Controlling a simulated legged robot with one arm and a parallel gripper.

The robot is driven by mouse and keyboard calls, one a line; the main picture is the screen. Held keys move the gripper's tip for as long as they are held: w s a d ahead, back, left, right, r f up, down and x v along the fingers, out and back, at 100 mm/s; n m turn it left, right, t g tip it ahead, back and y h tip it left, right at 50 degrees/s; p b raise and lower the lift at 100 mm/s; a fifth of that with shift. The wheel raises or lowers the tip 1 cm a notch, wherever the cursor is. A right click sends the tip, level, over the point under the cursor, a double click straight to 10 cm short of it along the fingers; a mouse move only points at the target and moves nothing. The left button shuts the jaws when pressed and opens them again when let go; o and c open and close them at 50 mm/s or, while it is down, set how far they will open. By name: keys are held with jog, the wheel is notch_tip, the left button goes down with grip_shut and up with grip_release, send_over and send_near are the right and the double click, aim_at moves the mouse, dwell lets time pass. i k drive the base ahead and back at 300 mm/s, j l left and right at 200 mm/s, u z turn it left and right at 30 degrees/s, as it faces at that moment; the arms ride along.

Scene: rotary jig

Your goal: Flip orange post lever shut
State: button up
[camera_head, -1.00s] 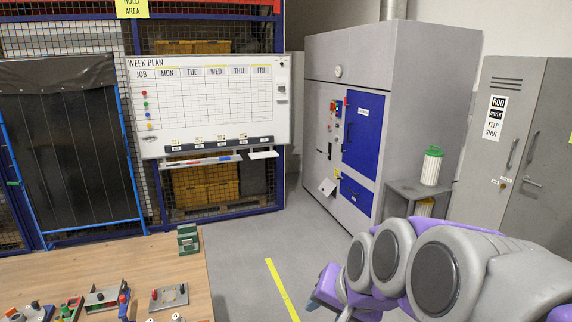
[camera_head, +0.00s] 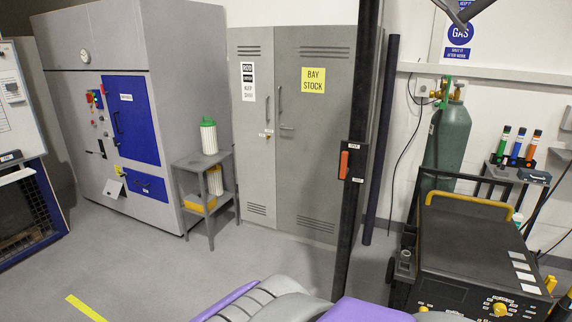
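A black upright post (camera_head: 360,130) stands right of the picture's middle, in front of the grey cabinet. An orange lever (camera_head: 343,164) sits on a dark block on this post, with small white labels beside it. The lever lies roughly upright along the post; the labels are too small to read. Part of my own purple and grey arm shows at the bottom edge.
A black welding cart (camera_head: 470,262) with a yellow handle and a green gas cylinder (camera_head: 446,140) stand right of the post. A small grey side table (camera_head: 206,166) stands by the grey cabinet (camera_head: 310,120).

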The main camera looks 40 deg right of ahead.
aim_at(344, 170)
jog(key=z, duration=1.8)
